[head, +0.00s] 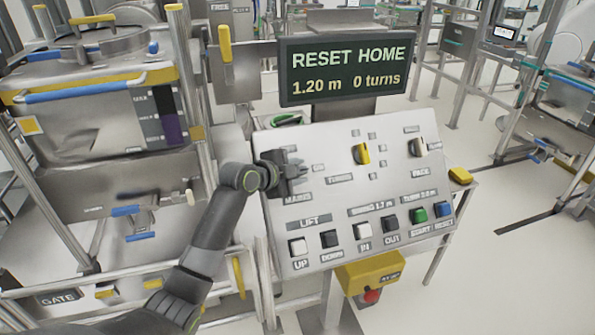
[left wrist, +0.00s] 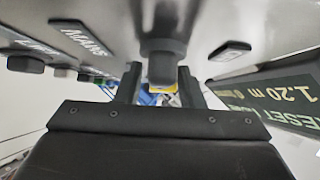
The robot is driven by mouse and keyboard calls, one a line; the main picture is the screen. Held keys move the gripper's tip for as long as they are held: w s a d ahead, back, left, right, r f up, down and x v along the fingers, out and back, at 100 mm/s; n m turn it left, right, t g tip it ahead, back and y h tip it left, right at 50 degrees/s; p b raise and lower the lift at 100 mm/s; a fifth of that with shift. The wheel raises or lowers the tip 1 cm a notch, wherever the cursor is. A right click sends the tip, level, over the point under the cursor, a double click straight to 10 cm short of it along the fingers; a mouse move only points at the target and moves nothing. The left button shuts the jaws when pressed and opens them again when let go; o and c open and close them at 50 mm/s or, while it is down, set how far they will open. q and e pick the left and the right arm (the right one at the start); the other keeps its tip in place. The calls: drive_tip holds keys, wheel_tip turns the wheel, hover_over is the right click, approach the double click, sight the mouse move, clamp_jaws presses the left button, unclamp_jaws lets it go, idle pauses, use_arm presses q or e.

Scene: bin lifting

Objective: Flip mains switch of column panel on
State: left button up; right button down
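The column panel (head: 385,187) is a tilted light-grey console with labelled switches and buttons. The mains switch (left wrist: 162,62) shows in the left wrist view as a dark grey knob beside the MAINS label (left wrist: 82,37). My left gripper (head: 300,172) is at the panel's upper left and hides the switch in the head view. In the left wrist view its two fingers (left wrist: 158,82) stand apart on either side of the knob, with a small gap showing on each side. The switch's on or off position cannot be told. My right gripper is not in view.
A display (head: 345,70) reading RESET HOME, 1.20 m, 0 turns stands above the panel. A yellow selector (head: 362,153) and a PACE knob (head: 417,147) sit to the right. Several buttons line the lower edge, above a yellow box with a red stop button (head: 371,296).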

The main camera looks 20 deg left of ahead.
use_arm(q)
drive_tip(key=shift+o, duration=0.6)
drive_tip(key=shift+s, duration=0.1)
drive_tip(key=shift+s+a+r, duration=0.2)
drive_tip(key=shift+s, duration=0.05)
drive_tip(key=b+v, duration=0.3)
drive_tip(key=v, duration=1.3)
drive_tip(key=shift+s, duration=0.2)
drive_tip(key=shift+a+r, duration=0.1)
